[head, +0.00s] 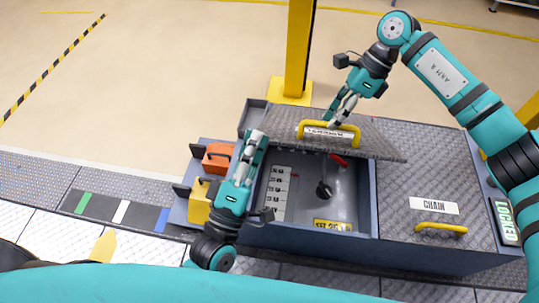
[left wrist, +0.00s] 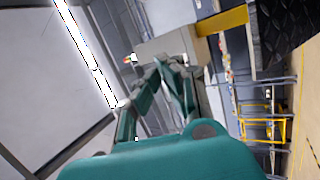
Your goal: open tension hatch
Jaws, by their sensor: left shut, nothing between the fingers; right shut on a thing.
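The hatch lid (head: 375,143) is a grey tread-plate panel with a yellow handle (head: 302,132) and a small label too fine to read surely. It stands raised and tilted over an open compartment (head: 350,212). My right gripper (head: 334,118) is shut on the yellow handle from above. Inside the compartment are a marked scale plate (head: 278,190), a black-knobbed lever (head: 323,189), a red part (head: 339,159) and a yellow label (head: 333,225). My left gripper (head: 257,136) is shut and empty by the compartment's left edge; its closed fingers show in the left wrist view (left wrist: 164,64).
A CHAIN hatch (head: 434,206) with a yellow handle lies closed at right, beside a LOCKED sign (head: 507,221). Orange (head: 218,157) and yellow (head: 199,203) containers stand left of the compartment. A yellow post (head: 298,50) rises behind.

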